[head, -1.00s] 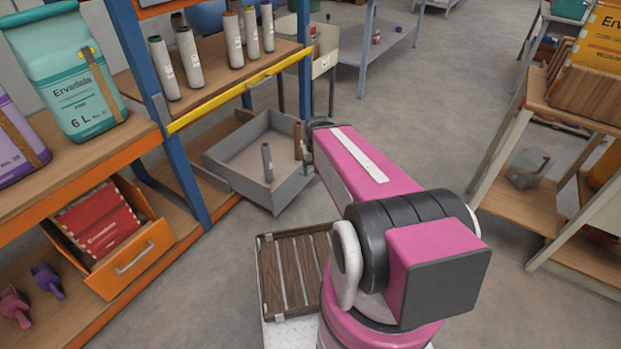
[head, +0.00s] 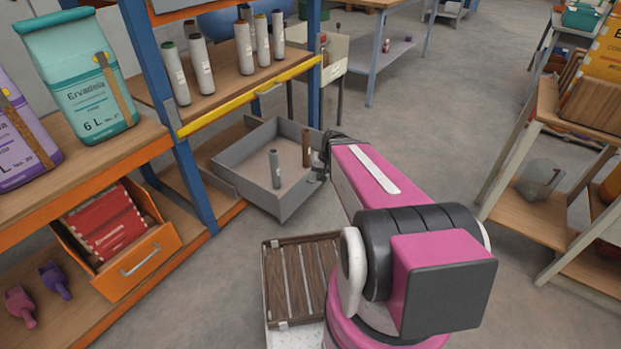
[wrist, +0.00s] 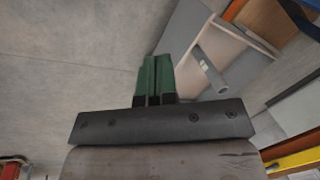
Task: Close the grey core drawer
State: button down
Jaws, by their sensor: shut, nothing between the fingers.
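The grey core drawer (head: 232,177) sticks out from the lower shelf of the blue-posted rack in the head view. A grey core (head: 276,169) and a brown core (head: 307,148) stand in it. The drawer also shows in the wrist view (wrist: 190,35), at upper right, with one grey core (wrist: 210,72) inside. My gripper (wrist: 155,75) shows there with its green fingers together and empty, beside the drawer's outer wall. I cannot tell whether they touch it. In the head view my arm reaches to the drawer's right side and hides the fingertips.
An orange drawer (head: 140,262) stands open at lower left. A yellow rail (head: 235,103) runs above the grey drawer, under a shelf of several cores. Open floor (head: 430,130) lies right of the drawer.

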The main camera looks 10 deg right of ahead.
jog(key=w+d+f+m+t+y, duration=0.3)
jog(key=w+d+f+m, duration=0.1)
jog(key=w+f, duration=0.6)
jog(key=m+t, duration=0.3)
send_near(307, 176)
jog(key=shift+y, duration=0.4)
jog(key=f, duration=0.1)
jog(key=w+a+f, duration=0.1)
jog(key=f, duration=0.1)
jog(key=w+f, duration=0.1)
jog(key=shift+w+a+f, duration=0.25)
jog(key=shift+a+f, duration=0.05)
jog(key=shift+a, duration=0.05)
jog(key=shift+w+a, duration=0.55)
jog(key=w+a, duration=2.2)
jog(key=shift+w+a, duration=0.2)
